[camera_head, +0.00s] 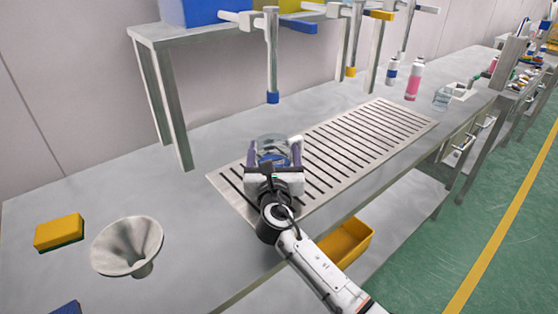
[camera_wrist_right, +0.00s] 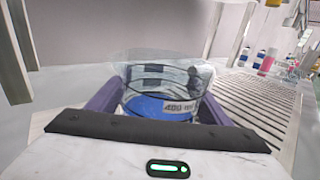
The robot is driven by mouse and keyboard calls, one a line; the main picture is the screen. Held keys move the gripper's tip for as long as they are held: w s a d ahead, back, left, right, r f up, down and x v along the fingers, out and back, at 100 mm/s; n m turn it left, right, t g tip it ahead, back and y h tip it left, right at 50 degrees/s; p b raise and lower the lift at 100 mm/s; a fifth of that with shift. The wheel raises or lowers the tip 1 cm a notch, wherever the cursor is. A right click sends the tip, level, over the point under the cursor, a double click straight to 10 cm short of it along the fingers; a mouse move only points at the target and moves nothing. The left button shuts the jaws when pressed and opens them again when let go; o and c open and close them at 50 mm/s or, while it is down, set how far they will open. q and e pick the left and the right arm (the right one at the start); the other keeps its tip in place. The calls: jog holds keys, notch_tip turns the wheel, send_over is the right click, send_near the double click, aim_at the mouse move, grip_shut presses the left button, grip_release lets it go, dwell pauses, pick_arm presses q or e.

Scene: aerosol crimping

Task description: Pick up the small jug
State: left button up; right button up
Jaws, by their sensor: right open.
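The small jug (camera_wrist_right: 165,88) is clear, with a label reading 400 ml and a blue patch low down in it. In the head view the jug (camera_head: 272,146) stands at the left end of the slotted drain grate, partly hidden by my right gripper. My right gripper (camera_head: 275,152) is open, with one purple finger on each side of the jug. In the right wrist view the fingers (camera_wrist_right: 162,100) flank the jug; I cannot tell whether they touch it. My left gripper is not in view.
A metal funnel (camera_head: 128,246) and a yellow sponge (camera_head: 59,232) lie on the left of the bench. A tap with a blue tip (camera_head: 272,97) hangs behind the jug. Bottles (camera_head: 413,80) and another clear vessel (camera_head: 442,99) stand at the far right. The grate (camera_head: 370,135) right of the jug is clear.

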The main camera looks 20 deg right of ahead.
jog(key=shift+w, duration=0.1)
jog(key=shift+c, duration=0.5)
jog(key=shift+r, duration=0.1)
jog(key=c, duration=0.9)
